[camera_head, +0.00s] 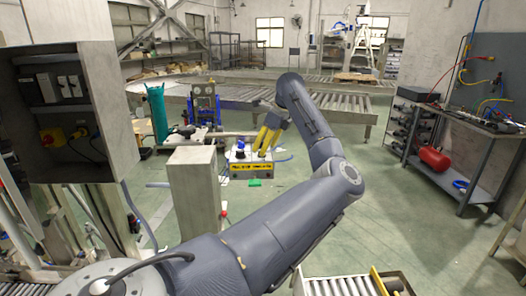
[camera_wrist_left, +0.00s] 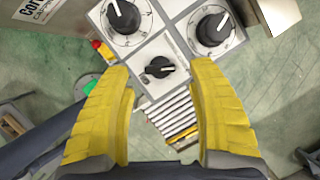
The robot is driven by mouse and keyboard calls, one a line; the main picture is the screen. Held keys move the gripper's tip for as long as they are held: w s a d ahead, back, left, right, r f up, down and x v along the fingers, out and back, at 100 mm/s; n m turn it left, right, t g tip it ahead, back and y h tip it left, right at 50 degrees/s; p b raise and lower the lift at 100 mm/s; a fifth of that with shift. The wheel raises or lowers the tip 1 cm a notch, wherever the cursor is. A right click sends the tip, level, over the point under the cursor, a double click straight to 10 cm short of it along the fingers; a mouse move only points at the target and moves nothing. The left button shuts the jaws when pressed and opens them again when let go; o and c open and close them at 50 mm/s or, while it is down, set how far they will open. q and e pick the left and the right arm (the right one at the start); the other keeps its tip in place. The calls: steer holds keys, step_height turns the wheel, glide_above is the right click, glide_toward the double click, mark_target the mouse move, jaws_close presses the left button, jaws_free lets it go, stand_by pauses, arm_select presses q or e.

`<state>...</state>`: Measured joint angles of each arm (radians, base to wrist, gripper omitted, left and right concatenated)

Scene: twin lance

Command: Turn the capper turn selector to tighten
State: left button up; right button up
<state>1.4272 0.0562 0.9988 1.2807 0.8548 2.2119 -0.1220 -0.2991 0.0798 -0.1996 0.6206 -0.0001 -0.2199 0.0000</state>
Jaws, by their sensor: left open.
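In the left wrist view a light grey control panel (camera_wrist_left: 186,50) carries a small black selector knob (camera_wrist_left: 158,67) and two larger black dials, one at upper left (camera_wrist_left: 123,15) and one at upper right (camera_wrist_left: 212,28). Each has a white pointer line. The panel lettering is too small to read, so I cannot tell which is the turn selector. My left gripper (camera_wrist_left: 160,78) is open and its yellow fingers frame the small knob, with nothing between them. In the head view the left gripper (camera_head: 263,142) points down by a yellow-striped box (camera_head: 250,169). My right gripper is not in view.
A red button (camera_wrist_left: 103,48) sits at the panel's left side. A roller conveyor (camera_wrist_left: 180,115) shows beyond the panel. In the head view a grey pillar (camera_head: 195,195) stands left of my arm, and a bench with a red tank (camera_head: 434,158) is at the right.

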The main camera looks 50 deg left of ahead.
arm_select(q)
steer(key=shift+x, duration=1.1)
jaws_close()
